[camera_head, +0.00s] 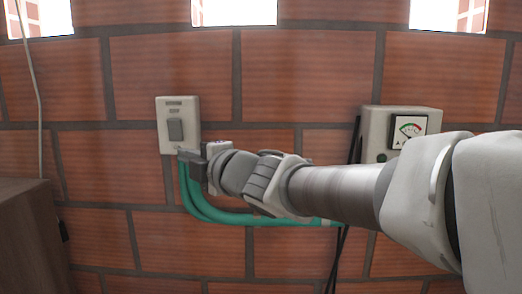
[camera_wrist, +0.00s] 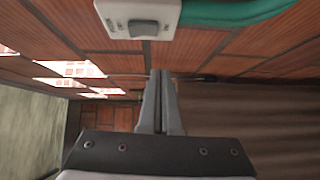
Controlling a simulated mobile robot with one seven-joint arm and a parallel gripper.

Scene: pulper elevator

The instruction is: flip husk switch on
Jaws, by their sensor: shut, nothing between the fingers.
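A pale grey switch plate with a grey rocker switch (camera_head: 176,129) is fixed on the brick wall, left of the middle in the head view. The rocker also shows at the top of the wrist view (camera_wrist: 143,28). My gripper (camera_head: 183,154) is at the lower edge of the plate, just below the rocker. In the wrist view the two fingers (camera_wrist: 160,75) are together with nothing between them, and their tips point toward the wall. I cannot tell whether they touch the plate.
A green hose (camera_head: 240,217) runs from below the plate along the wall, behind my arm. A grey meter box (camera_head: 398,120) with a dial is on the wall to the right, partly hidden by my arm. A brown cabinet (camera_head: 28,240) stands at the left. Bright openings line the top.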

